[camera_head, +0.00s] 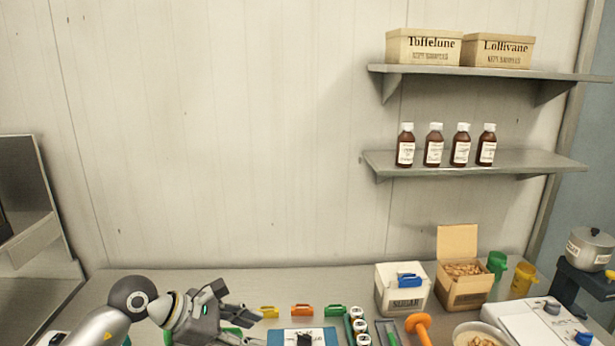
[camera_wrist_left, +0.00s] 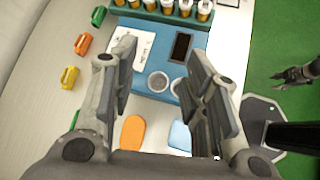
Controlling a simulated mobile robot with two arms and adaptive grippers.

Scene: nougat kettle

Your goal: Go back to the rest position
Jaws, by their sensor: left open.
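My left gripper (camera_head: 258,326) is low in the head view, left of centre, above the near part of the worktop (camera_head: 130,285). In the left wrist view my left gripper (camera_wrist_left: 165,65) has its two fingers spread wide apart with nothing between them. Below the fingers lie a blue mat (camera_wrist_left: 150,75), a white sheet, a dark rectangle and grey round cups. At the right edge of the left wrist view, what looks like my right gripper (camera_wrist_left: 297,75) hangs over the green floor, too small to judge its fingers.
Yellow (camera_head: 269,312), orange (camera_head: 302,310) and green (camera_head: 335,310) handled items lie right of my left gripper. A sugar box (camera_head: 403,303), an open carton (camera_head: 465,291) and a pot (camera_head: 588,249) stand right. Shelves (camera_head: 470,162) hold bottles and boxes. The wall above is clear.

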